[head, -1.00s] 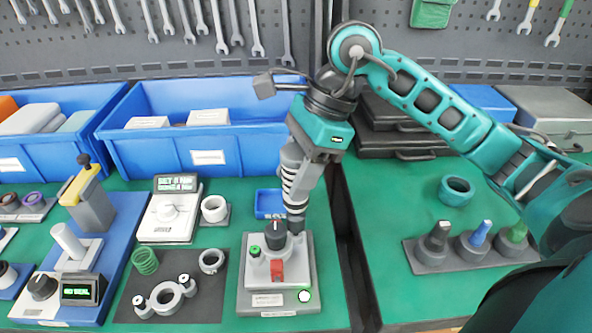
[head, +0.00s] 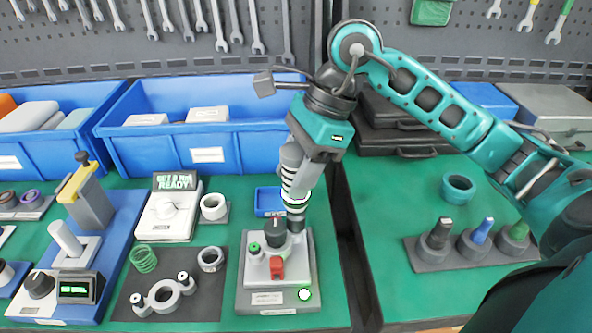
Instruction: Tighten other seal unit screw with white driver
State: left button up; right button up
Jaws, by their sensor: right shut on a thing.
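My right gripper (head: 297,180) points down at the middle of the table, shut on a white-and-grey banded driver (head: 296,196). The driver's dark lower end is at the back right of a grey fixture (head: 247,297), beside its black knob (head: 275,234). The fixture also has a green-topped post (head: 254,248), a red lever (head: 277,268) and a lit green lamp (head: 305,295). I cannot tell whether the tip sits in a screw; the contact is hidden. A grey ring part with two upright screws (head: 163,297) lies on the black mat. My left gripper is not in view.
A white unit with a display (head: 165,218) and a grey ring (head: 213,206) stand behind the mat. Blue bins (head: 207,156) line the back. Across a gap, the right table holds a teal ring (head: 458,189) and a holder (head: 429,263) with grey, blue and green tops.

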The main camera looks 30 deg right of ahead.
aim_at(295, 151)
dwell(0.7)
jog(key=shift+f+b, duration=0.2)
jog(key=shift+b, duration=0.35)
dwell(0.8)
jog(key=shift+f+b, duration=0.2)
jog(key=shift+b, duration=0.25)
dwell(1.4)
jog(key=shift+r+p, duration=1.85)
jog(key=shift+r, duration=0.7)
